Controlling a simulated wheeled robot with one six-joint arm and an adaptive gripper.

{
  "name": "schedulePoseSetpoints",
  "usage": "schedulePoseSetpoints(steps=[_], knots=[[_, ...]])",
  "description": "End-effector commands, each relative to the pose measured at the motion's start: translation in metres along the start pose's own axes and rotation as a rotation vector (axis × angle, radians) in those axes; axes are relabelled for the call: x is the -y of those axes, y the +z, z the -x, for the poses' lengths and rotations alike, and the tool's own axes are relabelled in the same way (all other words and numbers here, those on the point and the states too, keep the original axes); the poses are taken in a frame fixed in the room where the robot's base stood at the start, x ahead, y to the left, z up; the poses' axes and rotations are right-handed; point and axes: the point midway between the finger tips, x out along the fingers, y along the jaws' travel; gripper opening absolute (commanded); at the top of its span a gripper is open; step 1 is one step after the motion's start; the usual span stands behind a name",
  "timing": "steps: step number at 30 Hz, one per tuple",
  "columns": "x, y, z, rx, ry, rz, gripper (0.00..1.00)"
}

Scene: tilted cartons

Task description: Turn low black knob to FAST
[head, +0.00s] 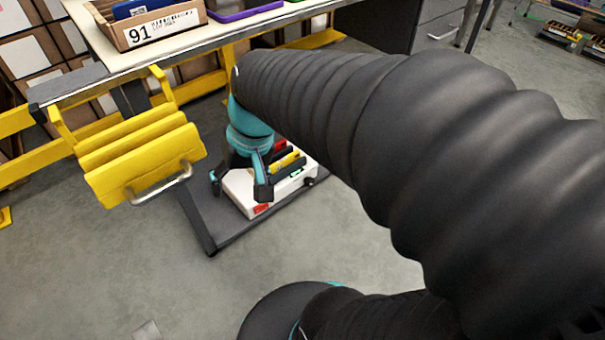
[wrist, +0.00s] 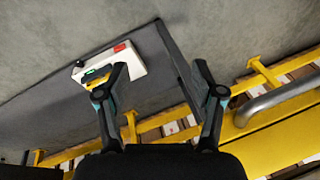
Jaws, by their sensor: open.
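The white device (head: 240,190) sits on a low dark platform under the table. It has a red patch, a green patch and a yellow part. A small black knob (head: 309,181) sticks out at its right end; in the wrist view the knob (wrist: 80,63) shows at the left end of the device (wrist: 137,62). Any FAST marking is too small to read. My gripper (head: 239,187) is over the left part of the device, apart from the knob. In the wrist view my gripper (wrist: 160,68) has its fingers spread with nothing between them. The left finger covers part of the device.
A yellow tilted rack (head: 140,155) with a metal handle stands left of my gripper. The tabletop (head: 95,50) holds a carton marked 91 (head: 165,27) above. The dark platform (head: 225,236) ends at open grey floor in front. Yellow rails (head: 35,165) run behind.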

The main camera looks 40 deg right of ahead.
Motion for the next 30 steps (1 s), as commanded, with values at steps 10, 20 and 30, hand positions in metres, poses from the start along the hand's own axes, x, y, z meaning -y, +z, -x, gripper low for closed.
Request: schedulePoseSetpoints(steps=[10,20,30], knots=[[-0.008,-0.052,-0.056,0.227,-0.225,-0.313,0.68],[-0.045,-0.117,-0.116,0.362,-0.506,-0.653,0.68],[-0.124,-0.179,-0.189,0.388,-0.838,-1.015,0.68]])
